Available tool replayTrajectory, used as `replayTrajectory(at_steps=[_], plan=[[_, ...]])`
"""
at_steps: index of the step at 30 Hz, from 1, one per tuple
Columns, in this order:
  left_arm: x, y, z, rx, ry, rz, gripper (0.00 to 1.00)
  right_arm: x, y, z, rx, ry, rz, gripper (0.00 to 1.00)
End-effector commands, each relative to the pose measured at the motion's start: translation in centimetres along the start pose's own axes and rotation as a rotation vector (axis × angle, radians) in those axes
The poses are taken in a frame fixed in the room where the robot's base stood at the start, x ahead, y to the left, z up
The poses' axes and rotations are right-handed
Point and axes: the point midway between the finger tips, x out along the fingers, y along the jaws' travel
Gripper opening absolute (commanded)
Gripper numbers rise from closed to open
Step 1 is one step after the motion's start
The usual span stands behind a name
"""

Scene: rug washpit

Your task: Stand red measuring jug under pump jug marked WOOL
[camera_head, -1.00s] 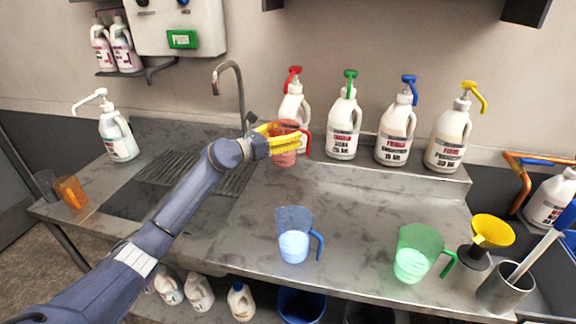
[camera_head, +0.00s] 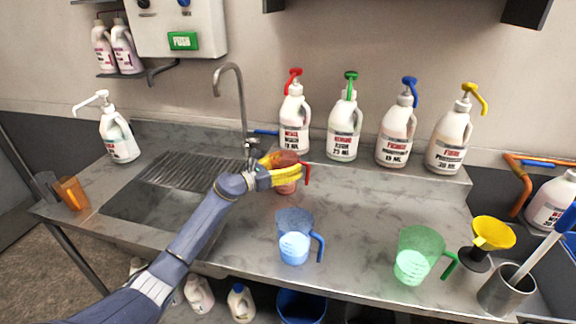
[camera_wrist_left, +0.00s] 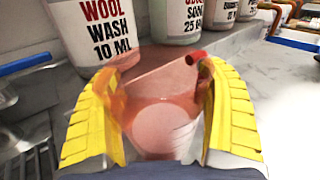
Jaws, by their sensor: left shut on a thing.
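The red measuring jug (camera_head: 286,172) is see-through with a red handle on its right. My left gripper (camera_head: 280,171) has its yellow fingers shut on it, one on each side. In the left wrist view the red jug (camera_wrist_left: 160,105) is between the yellow fingers (camera_wrist_left: 160,115), directly in front of the pump jug marked WOOL WASH 10 ML (camera_wrist_left: 100,35). In the head view that pump jug (camera_head: 293,122) has a red pump head and stands on the back ledge. I cannot tell whether the red jug's base touches the counter. My right gripper is not in view.
Pump jugs with green (camera_head: 343,130), blue (camera_head: 396,135) and yellow (camera_head: 449,138) heads stand along the ledge to the right. A blue measuring jug (camera_head: 294,240) and a green one (camera_head: 416,258) stand nearer the front. The tap (camera_head: 240,105) rises left of the WOOL jug.

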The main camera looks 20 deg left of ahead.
Motion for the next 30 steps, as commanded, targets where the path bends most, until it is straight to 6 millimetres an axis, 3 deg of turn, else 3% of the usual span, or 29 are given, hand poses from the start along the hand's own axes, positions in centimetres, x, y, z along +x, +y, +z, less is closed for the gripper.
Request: replayTrajectory(at_steps=[13, 14, 18, 20, 30], plan=[[0.01, 0.03, -0.33, 0.001, -0.001, 0.0, 0.35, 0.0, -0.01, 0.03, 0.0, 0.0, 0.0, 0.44], [0.0, 0.03, -0.46, 0.001, 0.0, 0.0, 0.79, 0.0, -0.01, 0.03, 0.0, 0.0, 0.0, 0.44], [0.0, 0.01, -0.42, 0.001, 0.0, 0.0, 0.95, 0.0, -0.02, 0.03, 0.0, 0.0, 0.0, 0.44], [0.0, 0.01, -0.42, 0.001, 0.0, 0.0, 1.0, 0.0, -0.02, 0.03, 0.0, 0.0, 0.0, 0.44], [-0.25, 0.03, -0.13, 0.0, 0.001, 0.0, 1.0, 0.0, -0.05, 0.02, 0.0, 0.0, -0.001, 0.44]])
